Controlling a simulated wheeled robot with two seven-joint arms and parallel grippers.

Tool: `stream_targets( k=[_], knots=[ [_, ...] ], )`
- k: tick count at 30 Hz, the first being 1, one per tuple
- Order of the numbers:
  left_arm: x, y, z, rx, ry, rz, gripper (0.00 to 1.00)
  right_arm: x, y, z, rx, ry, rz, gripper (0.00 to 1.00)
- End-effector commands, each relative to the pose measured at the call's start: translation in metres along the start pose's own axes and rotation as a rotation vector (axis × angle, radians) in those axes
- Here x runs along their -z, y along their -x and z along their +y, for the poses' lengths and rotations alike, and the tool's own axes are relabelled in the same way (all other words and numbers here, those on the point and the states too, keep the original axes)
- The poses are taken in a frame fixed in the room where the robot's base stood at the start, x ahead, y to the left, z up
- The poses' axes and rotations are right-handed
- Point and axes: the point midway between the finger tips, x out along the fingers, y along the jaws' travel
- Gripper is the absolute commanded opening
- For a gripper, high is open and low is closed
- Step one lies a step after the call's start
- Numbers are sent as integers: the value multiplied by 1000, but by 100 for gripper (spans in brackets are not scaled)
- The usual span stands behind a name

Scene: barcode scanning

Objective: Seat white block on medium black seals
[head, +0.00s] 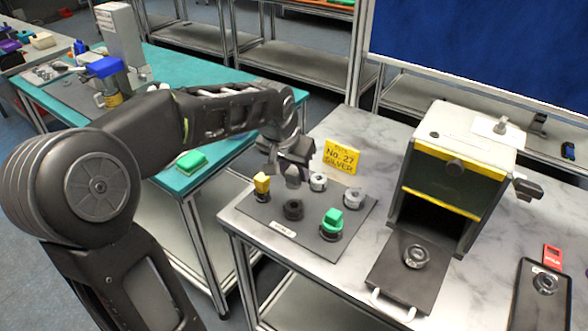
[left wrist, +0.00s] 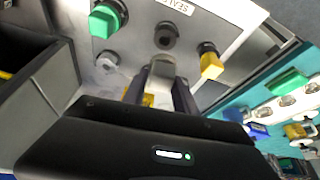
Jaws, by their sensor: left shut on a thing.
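My left gripper (head: 290,178) is shut on a pale white-grey block, which shows between the fingers in the left wrist view (left wrist: 162,68). It holds the block above the dark mat. A bare black seal ring (head: 293,209) stands on the mat just below and in front of the block; it also shows in the left wrist view (left wrist: 165,36), apart from the block. A yellow block (head: 261,183) sits on a black seal at the mat's left. A green block (head: 333,219) sits on another at the right. My right gripper is not in view.
Two silver rings (head: 318,182) (head: 353,195) stand at the mat's back, near a yellow "No. 27 SILVER" sign (head: 341,156). A yellow-trimmed open box (head: 455,175) stands right, with a ring (head: 416,256) on its front plate. A dark device (head: 540,295) lies far right.

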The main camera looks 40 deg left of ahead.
Motion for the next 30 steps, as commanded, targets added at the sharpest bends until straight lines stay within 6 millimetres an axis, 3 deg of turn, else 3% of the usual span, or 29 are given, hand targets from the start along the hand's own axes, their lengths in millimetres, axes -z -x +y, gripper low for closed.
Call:
stream_targets(
  k=[16, 30],
  knots=[
    [-17, -42, 0, 0, 0, 1, 0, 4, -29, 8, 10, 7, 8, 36],
    [-19, -46, 0, 0, 0, 0, 0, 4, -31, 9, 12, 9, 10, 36]
  ],
)
